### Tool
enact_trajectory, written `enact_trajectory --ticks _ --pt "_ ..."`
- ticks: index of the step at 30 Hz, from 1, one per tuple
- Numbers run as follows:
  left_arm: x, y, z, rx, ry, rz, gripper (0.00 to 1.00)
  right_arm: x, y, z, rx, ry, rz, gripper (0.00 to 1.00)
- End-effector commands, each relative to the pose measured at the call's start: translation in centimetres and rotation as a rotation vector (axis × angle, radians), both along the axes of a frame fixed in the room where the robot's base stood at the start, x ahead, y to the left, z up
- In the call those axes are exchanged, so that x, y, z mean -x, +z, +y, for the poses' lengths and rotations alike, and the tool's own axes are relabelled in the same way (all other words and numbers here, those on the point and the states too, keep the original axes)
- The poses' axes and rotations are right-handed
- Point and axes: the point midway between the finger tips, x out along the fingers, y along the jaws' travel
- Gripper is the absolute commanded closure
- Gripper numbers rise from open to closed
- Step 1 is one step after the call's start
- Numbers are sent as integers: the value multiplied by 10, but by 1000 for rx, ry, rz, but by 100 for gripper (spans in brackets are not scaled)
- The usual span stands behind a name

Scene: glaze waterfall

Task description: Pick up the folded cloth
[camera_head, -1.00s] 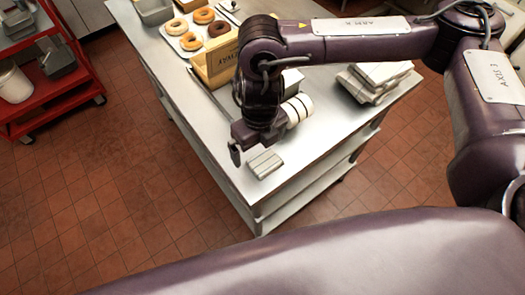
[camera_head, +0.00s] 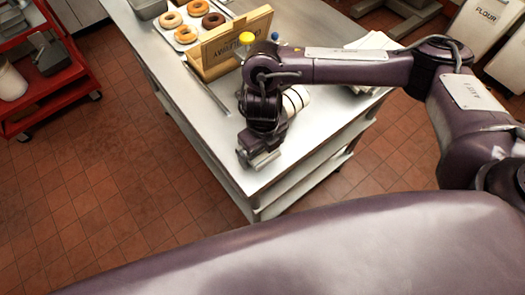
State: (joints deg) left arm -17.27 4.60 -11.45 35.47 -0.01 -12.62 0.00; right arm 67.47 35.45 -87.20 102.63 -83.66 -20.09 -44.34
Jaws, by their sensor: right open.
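The folded cloth (camera_head: 265,160) is a small pale grey striped bundle on the metal table (camera_head: 214,128), near its front corner. My right gripper (camera_head: 250,155) points down at the cloth, and its fingers overlap the cloth's near and left parts in this view. The gripper is open. The wrist and fingers hide part of the cloth, and I cannot tell whether they touch it. My left gripper is not in view.
A wooden box with lettering (camera_head: 228,47) stands behind my right arm, beside a tray of doughnuts (camera_head: 186,36). A white stack (camera_head: 373,41) is partly hidden by the arm. A red cart (camera_head: 62,82) stands at the left. The table's left strip is clear.

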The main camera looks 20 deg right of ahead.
Motion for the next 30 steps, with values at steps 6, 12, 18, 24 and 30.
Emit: enact_trajectory --ticks 6,12,18,24,30 --pt "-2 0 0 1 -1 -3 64 0 0 0 0 0 0 10" --pt "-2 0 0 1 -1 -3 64 0 0 0 0 0 0 37" --pt "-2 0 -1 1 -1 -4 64 0 1 0 0 0 0 45" --pt "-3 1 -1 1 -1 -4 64 -1 4 0 0 1 -1 45" --pt "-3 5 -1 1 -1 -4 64 -2 25 0 -1 3 -5 45"
